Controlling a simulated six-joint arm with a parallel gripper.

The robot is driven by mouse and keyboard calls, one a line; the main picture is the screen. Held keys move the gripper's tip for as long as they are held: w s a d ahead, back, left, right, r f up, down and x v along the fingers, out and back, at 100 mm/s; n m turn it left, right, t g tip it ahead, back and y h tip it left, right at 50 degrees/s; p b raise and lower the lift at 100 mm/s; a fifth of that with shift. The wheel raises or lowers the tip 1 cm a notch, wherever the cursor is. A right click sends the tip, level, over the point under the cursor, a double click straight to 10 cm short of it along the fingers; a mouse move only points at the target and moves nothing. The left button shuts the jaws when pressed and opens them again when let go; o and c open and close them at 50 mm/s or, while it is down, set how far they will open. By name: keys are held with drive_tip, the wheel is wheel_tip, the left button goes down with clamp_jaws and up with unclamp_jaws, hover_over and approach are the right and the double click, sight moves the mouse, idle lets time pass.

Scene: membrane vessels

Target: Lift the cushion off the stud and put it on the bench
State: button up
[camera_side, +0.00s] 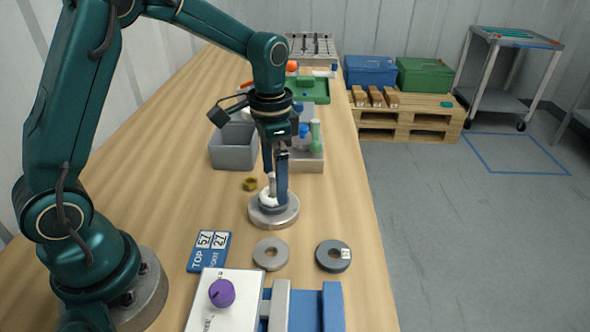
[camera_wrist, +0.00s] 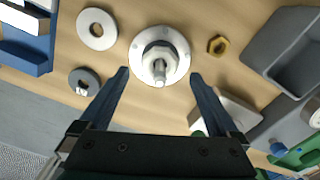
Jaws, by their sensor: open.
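A round metal base (camera_side: 287,216) stands on the wooden bench (camera_side: 215,190) with an upright stud at its centre. A pale, whitish piece that looks like the cushion (camera_side: 266,199) sits around the stud, partly hidden by a finger. In the wrist view the pale piece (camera_wrist: 158,66) shows on the stud above the base (camera_wrist: 179,45). My gripper (camera_side: 275,186) points down over the stud. It also shows in the wrist view (camera_wrist: 160,75), open, with one finger on each side of the base's outline and nothing held. I cannot tell whether a finger touches the cushion.
A brass nut (camera_side: 250,184) lies behind the base. A light grey ring (camera_side: 270,254) and a dark grey ring (camera_side: 333,256) lie in front. A blue card (camera_side: 208,252) and a purple-knobbed box (camera_side: 222,293) are nearer. A grey bin (camera_side: 234,148) stands behind.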

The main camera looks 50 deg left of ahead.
drive_tip(key=shift+f, duration=1.25)
drive_tip(key=c, duration=1.4)
drive_tip(key=shift+r, duration=0.1)
wheel_tip(320, 180, up, 13)
drive_tip(key=shift+f, duration=0.1)
